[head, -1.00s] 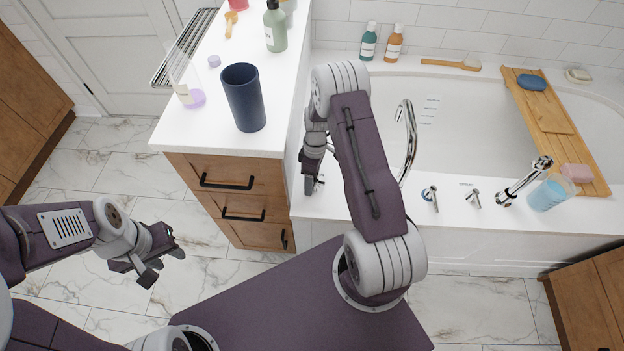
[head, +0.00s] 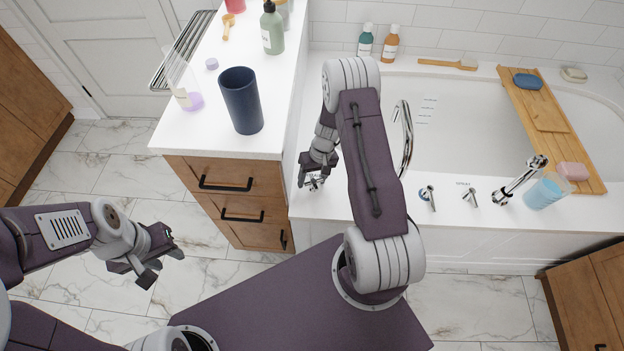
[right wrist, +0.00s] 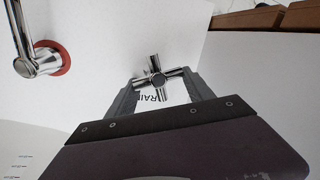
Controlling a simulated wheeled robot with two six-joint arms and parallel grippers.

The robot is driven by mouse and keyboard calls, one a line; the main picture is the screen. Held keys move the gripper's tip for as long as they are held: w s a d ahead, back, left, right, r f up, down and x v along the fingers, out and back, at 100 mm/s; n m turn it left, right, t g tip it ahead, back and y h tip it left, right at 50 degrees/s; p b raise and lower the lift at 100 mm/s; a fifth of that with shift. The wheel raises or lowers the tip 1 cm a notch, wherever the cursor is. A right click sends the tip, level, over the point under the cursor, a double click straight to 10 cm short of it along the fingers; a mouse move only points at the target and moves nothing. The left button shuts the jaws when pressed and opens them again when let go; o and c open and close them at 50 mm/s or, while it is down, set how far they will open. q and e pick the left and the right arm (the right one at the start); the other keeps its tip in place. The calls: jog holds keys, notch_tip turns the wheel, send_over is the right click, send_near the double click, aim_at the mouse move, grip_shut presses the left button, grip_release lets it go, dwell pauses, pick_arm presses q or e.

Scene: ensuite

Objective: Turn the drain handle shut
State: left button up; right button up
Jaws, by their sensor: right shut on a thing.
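The drain handle (right wrist: 158,78) is a chrome cross-shaped handle on the white tub deck, with partly hidden lettering beside it. In the head view the handle (head: 315,182) is small and partly covered at the left end of the deck. My right gripper (head: 311,177) is down at it. In the right wrist view the fingers of my right gripper (right wrist: 157,88) stand on either side of the cross and are shut on it. My left gripper (head: 163,264) is open and empty above the floor at the left.
The chrome spout (head: 405,140) rises right of my right arm; its red-ringed base (right wrist: 50,58) shows in the wrist view. Two more taps (head: 428,197) and a hand shower (head: 522,180) stand further right. The counter (head: 200,130) with a dark blue cup (head: 241,100) is left of the arm.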

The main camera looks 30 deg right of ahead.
jog(key=shift+s+m+t+b, duration=0.15)
jog(key=shift+m+b, duration=0.2)
jog(key=shift+m, duration=0.8)
jog(key=shift+m+t+b, duration=0.15)
jog(key=shift+m+b, duration=0.2)
jog(key=shift+m, duration=0.8)
jog(key=o, duration=1.2)
jog(key=shift+w+a, duration=0.15)
jog(key=shift+w, duration=0.05)
jog(key=shift+d+r, duration=0.2)
jog(key=shift+r, duration=0.1)
jog(key=p+v, duration=0.1)
jog(key=v, duration=0.3)
jog(key=p+v, duration=0.2)
jog(key=v, duration=0.2)
jog(key=shift+s+a+r, duration=0.15)
jog(key=shift+r, duration=0.15)
jog(key=shift+f, duration=0.1)
